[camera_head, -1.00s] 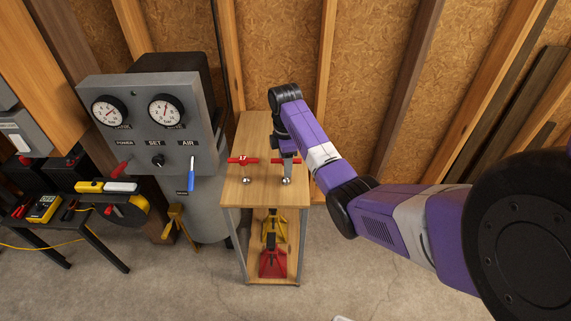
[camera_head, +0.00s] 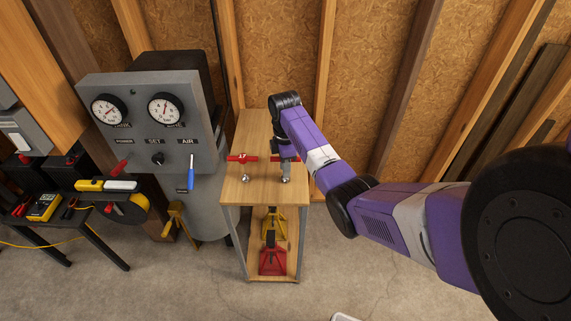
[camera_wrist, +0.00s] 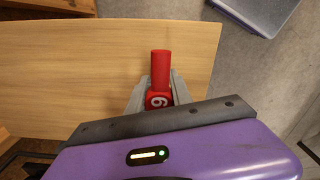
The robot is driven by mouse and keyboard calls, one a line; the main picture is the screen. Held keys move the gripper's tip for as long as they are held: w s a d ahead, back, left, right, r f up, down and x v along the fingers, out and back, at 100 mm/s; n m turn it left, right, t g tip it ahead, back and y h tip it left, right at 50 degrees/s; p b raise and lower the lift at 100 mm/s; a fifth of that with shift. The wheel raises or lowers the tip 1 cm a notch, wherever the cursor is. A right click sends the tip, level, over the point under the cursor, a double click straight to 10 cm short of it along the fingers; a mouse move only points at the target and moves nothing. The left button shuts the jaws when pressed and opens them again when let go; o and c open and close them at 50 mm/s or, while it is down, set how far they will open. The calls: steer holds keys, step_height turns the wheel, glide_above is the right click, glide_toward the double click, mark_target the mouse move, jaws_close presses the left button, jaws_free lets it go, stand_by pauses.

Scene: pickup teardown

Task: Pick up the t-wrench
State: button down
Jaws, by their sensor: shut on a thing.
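Two red-handled T-wrenches are at the small wooden table. The left T-wrench (camera_head: 242,158) is marked 17 and stands apart from my gripper, with a shiny round end below its handle. My gripper (camera_head: 287,163) is at the right T-wrench, pointing down, and hides part of its handle. In the wrist view, my gripper (camera_wrist: 158,93) is shut on the right T-wrench's red handle (camera_wrist: 160,70), one grey finger on each side. A white digit, 9 or 6, shows between the fingers. I cannot tell whether this wrench is off the table.
The wooden table top (camera_head: 262,194) is otherwise clear. Jack stands (camera_head: 272,262) sit on its lower shelf. A grey gauge panel (camera_head: 150,125) with a blue-handled tool stands close on the left. A stud wall is behind.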

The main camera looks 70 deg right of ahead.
steer(key=shift+r, duration=0.1)
step_height(320, 180, up, 9)
steer(key=shift+w+d+r, duration=0.1)
step_height(320, 180, up, 11)
steer(key=p, duration=0.6)
steer(key=shift+f+p, duration=0.2)
steer(key=shift+p, duration=0.15)
steer(key=c, duration=1.8)
jaws_free()
jaws_close()
